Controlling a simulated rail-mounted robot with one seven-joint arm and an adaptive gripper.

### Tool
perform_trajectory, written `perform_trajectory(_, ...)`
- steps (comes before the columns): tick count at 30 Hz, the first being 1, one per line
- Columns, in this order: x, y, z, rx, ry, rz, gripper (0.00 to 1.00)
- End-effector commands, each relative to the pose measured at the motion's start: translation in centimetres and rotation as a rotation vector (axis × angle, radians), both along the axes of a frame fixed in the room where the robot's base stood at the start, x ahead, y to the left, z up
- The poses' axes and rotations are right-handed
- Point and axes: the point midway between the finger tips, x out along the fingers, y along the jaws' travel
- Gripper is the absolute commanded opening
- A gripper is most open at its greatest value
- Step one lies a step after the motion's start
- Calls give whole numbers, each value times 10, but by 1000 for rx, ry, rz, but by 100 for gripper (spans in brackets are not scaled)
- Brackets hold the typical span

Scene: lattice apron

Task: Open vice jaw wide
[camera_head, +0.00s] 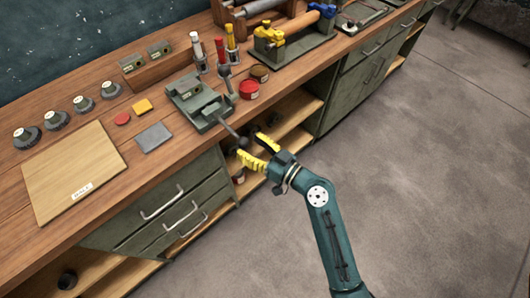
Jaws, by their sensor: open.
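The grey-green vice (200,102) stands on the wooden bench near its front edge. Its handle end (238,137) sticks out over the edge toward the arm. A small block with a light label lies on top of the vice, around its jaws; I cannot tell whether it is clamped. My gripper (251,149) has yellow fingers, spread open and empty. It is just in front of the bench edge, close to the handle end. Whether a finger touches the handle is unclear.
A red tin (249,90) and a brown tin (260,73) stand right of the vice. A grey plate (153,137) and a wooden board (73,172) lie to its left. The bench shelf (290,118) is below. The floor (420,170) in front is clear.

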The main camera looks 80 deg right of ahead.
Motion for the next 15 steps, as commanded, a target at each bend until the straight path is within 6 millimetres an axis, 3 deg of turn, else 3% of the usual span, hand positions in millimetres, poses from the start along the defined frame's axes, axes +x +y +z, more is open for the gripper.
perform_trajectory(3,-30,14,-1,3,1,-8,64)
perform_trajectory(9,-69,33,-1,3,1,-7,64)
perform_trajectory(15,-81,41,0,0,0,0,64)
